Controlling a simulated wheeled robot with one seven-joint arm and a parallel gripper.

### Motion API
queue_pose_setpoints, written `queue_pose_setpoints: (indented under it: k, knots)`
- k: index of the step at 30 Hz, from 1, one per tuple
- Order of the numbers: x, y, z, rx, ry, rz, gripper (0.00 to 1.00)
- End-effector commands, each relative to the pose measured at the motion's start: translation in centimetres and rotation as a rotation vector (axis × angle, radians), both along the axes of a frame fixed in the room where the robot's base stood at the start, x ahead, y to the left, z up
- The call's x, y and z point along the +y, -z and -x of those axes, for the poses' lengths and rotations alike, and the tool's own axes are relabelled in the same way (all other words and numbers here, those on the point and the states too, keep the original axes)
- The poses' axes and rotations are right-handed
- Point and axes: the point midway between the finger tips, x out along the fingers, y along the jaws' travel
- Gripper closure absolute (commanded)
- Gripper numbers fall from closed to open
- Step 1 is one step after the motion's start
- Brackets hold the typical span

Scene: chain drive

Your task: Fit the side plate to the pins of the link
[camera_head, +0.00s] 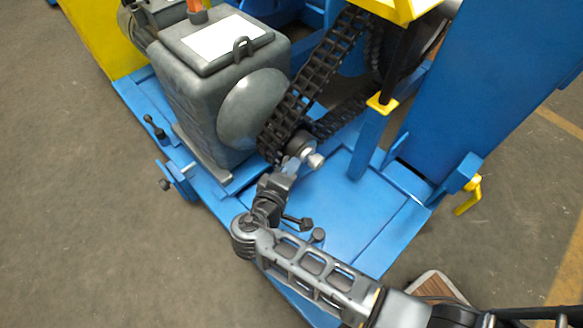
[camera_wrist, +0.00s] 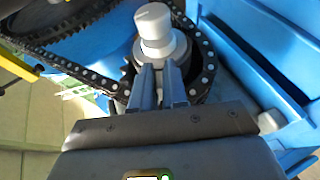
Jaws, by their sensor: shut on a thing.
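A black roller chain (camera_head: 312,75) runs down around a small sprocket at the end of a shaft. The shaft's pale round end (camera_head: 315,160) stands out beside the chain and also shows in the wrist view (camera_wrist: 154,26). In the wrist view the chain (camera_wrist: 75,69) curves round this shaft, with pale pin ends along it. My gripper (camera_head: 297,156) is at the lower chain loop, close in front of the shaft end. In the wrist view its fingers (camera_wrist: 159,72) are close together, shut on a thin thing, taken as the side plate, which the fingers mostly hide. The link's open pins cannot be made out.
A grey gearbox (camera_head: 205,95) with a round cover stands left of the chain. A blue upright post (camera_head: 370,145) and a large blue panel (camera_head: 490,80) stand to the right. The blue base plate (camera_head: 345,205) below the shaft is mostly clear.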

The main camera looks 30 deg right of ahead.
Motion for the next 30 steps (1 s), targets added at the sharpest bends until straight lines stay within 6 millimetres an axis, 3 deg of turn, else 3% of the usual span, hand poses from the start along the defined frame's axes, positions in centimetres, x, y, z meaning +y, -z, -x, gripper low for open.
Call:
queue_pose_setpoints:
  k: [30]
  knots:
    - [0.16,0.05,-0.8,-0.001,0.0,-0.001,1.0]
